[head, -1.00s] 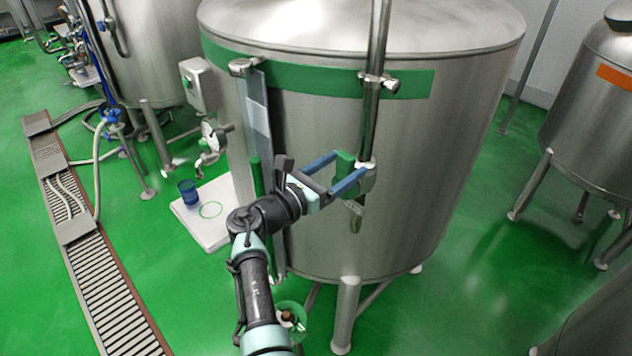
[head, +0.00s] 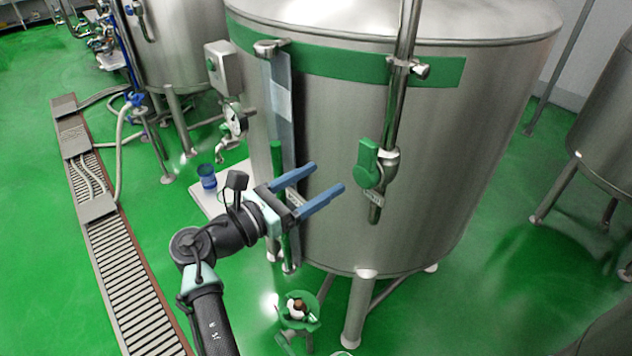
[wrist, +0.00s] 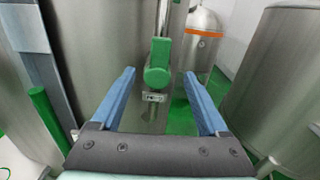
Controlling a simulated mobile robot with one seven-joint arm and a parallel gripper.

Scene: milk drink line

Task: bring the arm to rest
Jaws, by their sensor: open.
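My gripper (head: 327,186) is open and empty, its two blue fingers apart in front of the large steel tank (head: 420,190). It points toward the green-handled valve (head: 369,163) on the pipe at the tank's front, with a clear gap between fingers and valve in the head view. In the wrist view the green handle (wrist: 158,62) shows beyond and between the two blue fingers (wrist: 160,92). The handle stands upright along the pipe. My arm is bent at the lower left of the head view.
A blue cup (head: 207,176) stands on a white platform (head: 208,203) left of the tank. A green container (head: 298,325) with things in it is on the floor below my gripper. A floor drain grate (head: 130,275) runs along the left. Another tank (head: 604,120) stands at right.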

